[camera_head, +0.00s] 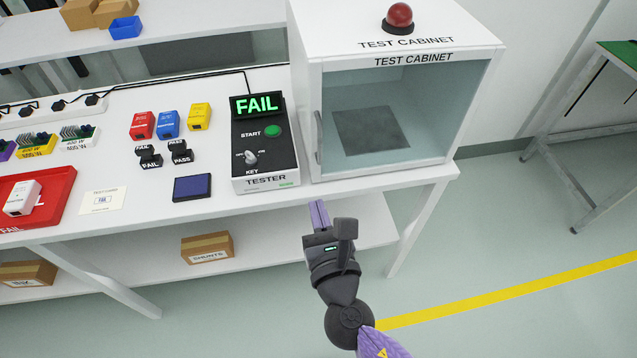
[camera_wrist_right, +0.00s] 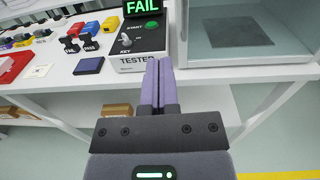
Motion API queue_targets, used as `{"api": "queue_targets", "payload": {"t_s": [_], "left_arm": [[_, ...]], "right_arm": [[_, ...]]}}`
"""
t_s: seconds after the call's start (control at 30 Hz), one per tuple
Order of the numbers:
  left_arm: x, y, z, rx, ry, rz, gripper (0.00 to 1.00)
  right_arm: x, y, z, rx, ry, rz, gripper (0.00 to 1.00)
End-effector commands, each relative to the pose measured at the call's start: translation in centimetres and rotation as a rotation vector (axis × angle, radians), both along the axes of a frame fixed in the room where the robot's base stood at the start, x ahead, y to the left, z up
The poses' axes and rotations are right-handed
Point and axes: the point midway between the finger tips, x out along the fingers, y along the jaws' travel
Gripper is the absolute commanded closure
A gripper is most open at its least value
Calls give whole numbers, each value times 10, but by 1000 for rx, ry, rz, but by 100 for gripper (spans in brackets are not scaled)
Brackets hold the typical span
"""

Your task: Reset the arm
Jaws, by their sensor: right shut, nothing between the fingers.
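My right gripper (camera_head: 318,213) is in front of the bench's front edge, below the tester and the test cabinet. In the right wrist view its purple fingers (camera_wrist_right: 160,82) lie together with nothing between them. My left gripper is in neither view. The tester (camera_head: 265,150) stands on the bench with a green FAIL display (camera_head: 256,105), a green start button (camera_head: 272,131) and a key switch (camera_head: 250,157). The test cabinet (camera_head: 400,45) stands right of it, with an empty-looking chamber and a red dome lamp (camera_head: 398,17) on top.
On the bench (camera_head: 150,212) lie a blue pad (camera_head: 192,188), FAIL and PASS stamps (camera_head: 180,152), several coloured boxes (camera_head: 168,124) and a red tray (camera_head: 60,188) holding a white device (camera_head: 21,198). A carton (camera_head: 207,248) sits on the lower shelf.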

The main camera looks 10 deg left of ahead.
Motion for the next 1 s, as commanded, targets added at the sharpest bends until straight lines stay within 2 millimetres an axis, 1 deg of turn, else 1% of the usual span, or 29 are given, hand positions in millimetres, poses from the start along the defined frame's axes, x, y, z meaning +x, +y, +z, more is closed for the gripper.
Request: {"api": "queue_targets", "payload": {"t_s": [0.03,0.1,0.23,0.27,0.3,0.33,0.37,0.43,0.47,0.5,0.57,0.6,0.67,0.7,0.77,0.8,0.83,0.9,0.97,1.0], "left_arm": [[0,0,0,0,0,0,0],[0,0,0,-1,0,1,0],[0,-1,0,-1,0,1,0],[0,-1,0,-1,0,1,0],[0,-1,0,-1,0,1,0],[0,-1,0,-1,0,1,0],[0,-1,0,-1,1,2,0],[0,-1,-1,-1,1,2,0],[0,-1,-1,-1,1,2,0],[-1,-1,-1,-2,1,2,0],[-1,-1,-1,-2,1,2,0],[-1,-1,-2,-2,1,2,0],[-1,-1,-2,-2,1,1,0],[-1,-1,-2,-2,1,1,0],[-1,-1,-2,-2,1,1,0],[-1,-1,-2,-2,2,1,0],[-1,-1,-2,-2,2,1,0],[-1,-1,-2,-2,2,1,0],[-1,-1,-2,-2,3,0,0],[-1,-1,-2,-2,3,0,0]], "right_arm": [[-7,-1,-1,-2,2,1,100],[-13,-1,0,-1,1,0,100],[-16,-2,0,1,1,-1,100],[-16,-2,-3,6,11,-2,100],[-15,-5,-11,27,47,-9,100],[-14,-9,-23,58,96,-21,100],[-15,-15,-40,107,168,-39,100],[-20,-37,-96,286,405,-132,100],[-27,-50,-124,387,522,-198,100],[-41,-69,-162,539,677,-311,100],[-69,-97,-213,782,875,-521,100],[-93,-117,-243,957,981,-687,100],[-136,-144,-282,1226,1086,-974,100],[-167,-160,-302,1403,1112,-1179,100],[-213,-180,-325,1653,1084,-1481,100],[-241,-190,-335,1798,1026,-1666,100],[-260,-196,-340,1892,969,-1790,100],[-294,-206,-347,2062,821,-2017,100],[-314,-211,-350,2150,711,-2143,100],[-322,-212,-350,-2154,-651,2158,100]]}}
